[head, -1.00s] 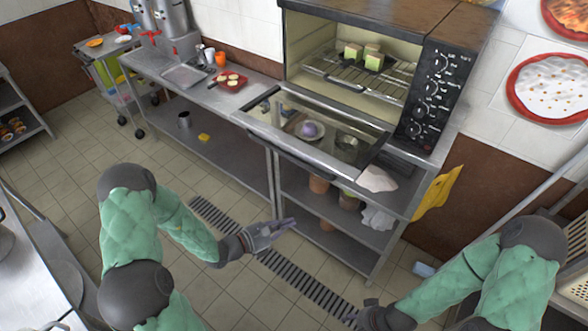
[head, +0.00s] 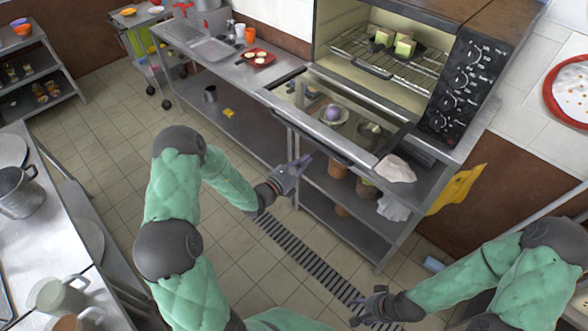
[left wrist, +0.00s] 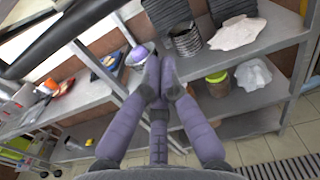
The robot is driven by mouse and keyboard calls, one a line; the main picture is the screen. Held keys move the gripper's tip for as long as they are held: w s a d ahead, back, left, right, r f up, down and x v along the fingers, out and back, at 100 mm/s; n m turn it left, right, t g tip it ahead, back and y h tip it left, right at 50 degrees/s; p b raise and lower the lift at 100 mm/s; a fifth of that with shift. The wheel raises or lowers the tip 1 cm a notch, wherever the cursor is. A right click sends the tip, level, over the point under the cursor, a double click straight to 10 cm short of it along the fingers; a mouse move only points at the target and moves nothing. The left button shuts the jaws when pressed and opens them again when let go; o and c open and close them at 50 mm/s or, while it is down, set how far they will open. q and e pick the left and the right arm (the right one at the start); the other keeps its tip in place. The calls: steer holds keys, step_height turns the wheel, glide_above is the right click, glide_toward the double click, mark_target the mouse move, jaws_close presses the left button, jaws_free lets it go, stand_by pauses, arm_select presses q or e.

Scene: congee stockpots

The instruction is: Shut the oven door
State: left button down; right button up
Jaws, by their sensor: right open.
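The oven (head: 400,60) stands on a metal counter, its chamber exposed. Its glass door (head: 375,145) hangs open, folded down toward me, with a dark bar along its front edge. A dark bar (left wrist: 70,35), apparently the door's edge, crosses the upper left of the left wrist view. My left gripper (head: 303,163) is just in front of and below the door's front edge, apparently apart from it. In the left wrist view its fingertips (left wrist: 161,78) are together with nothing visible between them. My right gripper (head: 368,301) is open and empty, low over the floor.
Green-topped pieces (head: 404,46) sit on the oven rack. A white cloth (head: 396,169) lies at the counter's right.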

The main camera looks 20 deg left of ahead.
arm_select(q)
steer(key=r, duration=0.4)
steer(key=shift+w+d+p, duration=0.2)
steer(key=shift+w+p, duration=0.2)
